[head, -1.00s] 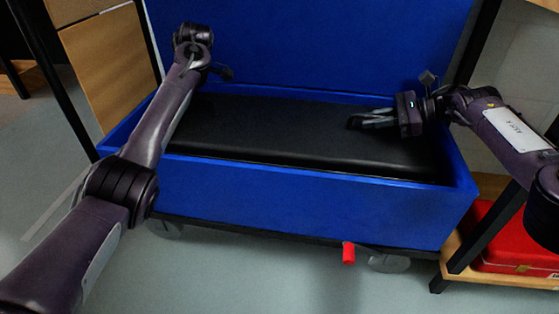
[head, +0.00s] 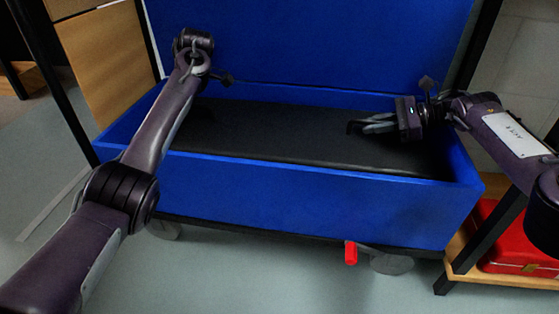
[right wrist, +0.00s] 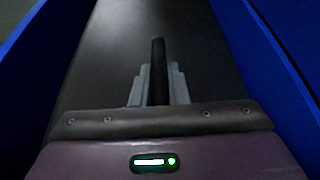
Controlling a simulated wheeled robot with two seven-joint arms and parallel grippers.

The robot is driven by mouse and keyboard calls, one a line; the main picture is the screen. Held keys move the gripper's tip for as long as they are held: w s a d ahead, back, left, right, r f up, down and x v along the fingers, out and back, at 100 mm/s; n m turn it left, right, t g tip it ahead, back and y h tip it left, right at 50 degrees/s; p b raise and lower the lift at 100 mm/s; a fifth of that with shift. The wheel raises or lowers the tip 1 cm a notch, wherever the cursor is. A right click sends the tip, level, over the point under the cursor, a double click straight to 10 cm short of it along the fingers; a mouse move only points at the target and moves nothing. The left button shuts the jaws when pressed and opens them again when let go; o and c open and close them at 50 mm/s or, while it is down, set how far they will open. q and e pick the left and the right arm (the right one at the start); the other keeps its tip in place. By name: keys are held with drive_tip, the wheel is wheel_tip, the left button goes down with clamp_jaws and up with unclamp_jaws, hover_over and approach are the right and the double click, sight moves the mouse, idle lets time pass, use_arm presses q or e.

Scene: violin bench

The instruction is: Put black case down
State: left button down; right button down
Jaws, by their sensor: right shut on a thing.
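The black case (head: 270,130) lies long side across inside the blue bin (head: 310,200), its top below the bin's front rim. Its lower part is hidden by the front wall, so I cannot tell whether it touches the bottom. My right gripper (head: 370,125) is at the case's right end, shut on its black handle. In the right wrist view, my right gripper (right wrist: 158,90) has its fingers on both sides of the dark handle (right wrist: 158,65), with the case (right wrist: 200,40) below. My left arm reaches to the bin's left end; its fingers are hidden behind the arm.
The bin's tall blue back panel (head: 330,40) stands behind the case. A red box (head: 510,245) sits on a low wooden shelf at right. A wooden cabinet (head: 110,60) stands at left.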

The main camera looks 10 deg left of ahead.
use_arm(q)
drive_tip(key=shift+a+f+b, duration=0.15)
drive_tip(key=shift+f+b, duration=0.55)
drive_tip(key=shift+b, duration=0.1)
use_arm(e)
drive_tip(key=shift+w+d+f, duration=0.1)
drive_tip(key=shift+d+f, duration=0.05)
drive_tip(key=shift+f, duration=0.55)
use_arm(q)
drive_tip(key=c, duration=1.8)
unclamp_jaws()
drive_tip(key=shift+f, duration=0.15)
use_arm(e)
drive_tip(key=c, duration=1.8)
unclamp_jaws()
drive_tip(key=shift+f, duration=0.15)
use_arm(q)
drive_tip(key=shift+o, duration=1.4)
drive_tip(key=shift+s, duration=0.1)
use_arm(e)
drive_tip(key=o, duration=0.3)
use_arm(q)
drive_tip(key=shift+o, duration=0.6)
drive_tip(key=shift+r, duration=0.2)
use_arm(e)
drive_tip(key=shift+o, duration=0.5)
drive_tip(key=shift+r, duration=0.2)
drive_tip(key=shift+f, duration=0.1)
